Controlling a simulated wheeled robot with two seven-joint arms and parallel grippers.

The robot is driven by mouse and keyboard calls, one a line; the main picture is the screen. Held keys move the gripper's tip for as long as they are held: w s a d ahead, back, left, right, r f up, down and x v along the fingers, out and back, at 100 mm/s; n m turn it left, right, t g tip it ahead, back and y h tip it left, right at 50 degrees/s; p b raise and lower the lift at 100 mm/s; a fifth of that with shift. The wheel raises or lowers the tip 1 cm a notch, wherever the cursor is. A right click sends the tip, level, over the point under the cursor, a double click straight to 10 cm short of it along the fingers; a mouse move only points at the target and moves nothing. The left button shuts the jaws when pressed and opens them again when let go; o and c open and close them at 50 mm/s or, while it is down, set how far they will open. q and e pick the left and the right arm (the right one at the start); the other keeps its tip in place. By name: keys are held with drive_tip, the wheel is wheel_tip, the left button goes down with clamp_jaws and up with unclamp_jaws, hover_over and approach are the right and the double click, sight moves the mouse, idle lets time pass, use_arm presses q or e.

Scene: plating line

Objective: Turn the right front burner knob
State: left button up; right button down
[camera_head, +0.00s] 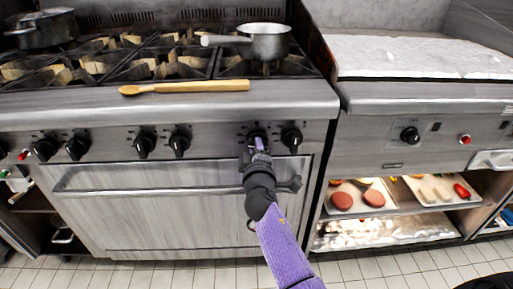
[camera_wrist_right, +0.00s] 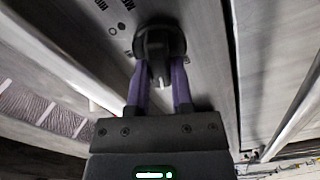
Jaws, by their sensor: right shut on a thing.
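A row of black burner knobs runs along the steel front of the range (camera_head: 110,110). My right gripper (camera_head: 258,146) comes up from below and is shut on the burner knob (camera_head: 256,134), second from the right end. In the right wrist view the two purple fingers (camera_wrist_right: 159,80) sit on either side of this black knob (camera_wrist_right: 158,42), which has a pale mark on its lower part. Printed marks show on the panel beside it. The rightmost range knob (camera_head: 291,138) is just right of the gripper and free. My left gripper is not in view.
A steel oven handle (camera_head: 150,181) crosses below the knobs, close to my right forearm. A wooden spoon (camera_head: 190,87) lies on the range's front ledge. A grey saucepan (camera_head: 265,42) and a dark pot (camera_head: 45,28) stand on the burners. A griddle with its own knob (camera_head: 410,135) stands right.

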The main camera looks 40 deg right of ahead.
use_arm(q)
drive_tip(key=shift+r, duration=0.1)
use_arm(e)
drive_tip(key=shift+f+n, duration=0.1)
drive_tip(key=shift+n, duration=0.8)
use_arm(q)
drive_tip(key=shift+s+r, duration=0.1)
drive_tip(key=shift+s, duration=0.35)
use_arm(e)
drive_tip(key=c, duration=0.8)
unclamp_jaws()
drive_tip(key=o, duration=0.3)
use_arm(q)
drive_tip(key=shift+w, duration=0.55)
